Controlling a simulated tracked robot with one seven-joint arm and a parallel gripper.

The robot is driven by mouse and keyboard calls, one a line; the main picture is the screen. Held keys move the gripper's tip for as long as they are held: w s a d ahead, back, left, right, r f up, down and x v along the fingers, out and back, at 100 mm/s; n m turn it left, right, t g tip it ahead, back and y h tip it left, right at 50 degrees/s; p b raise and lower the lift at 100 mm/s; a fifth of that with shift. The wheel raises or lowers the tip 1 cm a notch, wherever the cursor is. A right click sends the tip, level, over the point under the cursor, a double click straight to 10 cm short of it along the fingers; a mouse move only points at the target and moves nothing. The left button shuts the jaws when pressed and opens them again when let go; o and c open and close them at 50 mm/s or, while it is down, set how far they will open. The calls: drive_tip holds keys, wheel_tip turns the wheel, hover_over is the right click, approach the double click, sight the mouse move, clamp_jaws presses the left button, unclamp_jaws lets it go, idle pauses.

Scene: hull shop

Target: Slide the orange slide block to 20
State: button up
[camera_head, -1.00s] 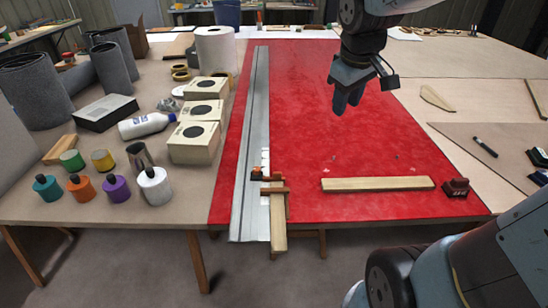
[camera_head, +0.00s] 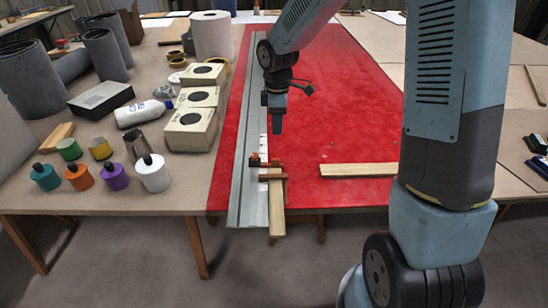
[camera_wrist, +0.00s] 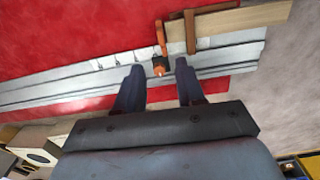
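The small orange slide block (camera_head: 255,159) sits on a long grey metal rail (camera_head: 246,192), near its front end. White marks line the rail beside the block; the numbers are too small to read. My gripper (camera_head: 277,130) hangs above the red cloth, just right of the rail and beyond the block. In the wrist view, my gripper (camera_wrist: 158,66) is open, its two dark fingers apart. The block (camera_wrist: 159,68) appears between the fingertips; whether they touch it I cannot tell. The rail (camera_wrist: 60,88) crosses that view.
A brown clamp-like fixture (camera_head: 272,172) with a wooden strip (camera_head: 277,210) stands right by the block. Another wooden strip (camera_head: 355,170) lies on the red cloth (camera_head: 330,110). White boxes (camera_head: 190,130) and several paint jars, including a white one (camera_head: 154,174), stand left of the rail.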

sight(275, 159)
drive_tip(key=f, duration=1.4)
drive_tip(key=shift+a+f, duration=0.25)
drive_tip(key=shift+c, duration=0.3)
drive_tip(key=shift+w, duration=0.1)
clamp_jaws()
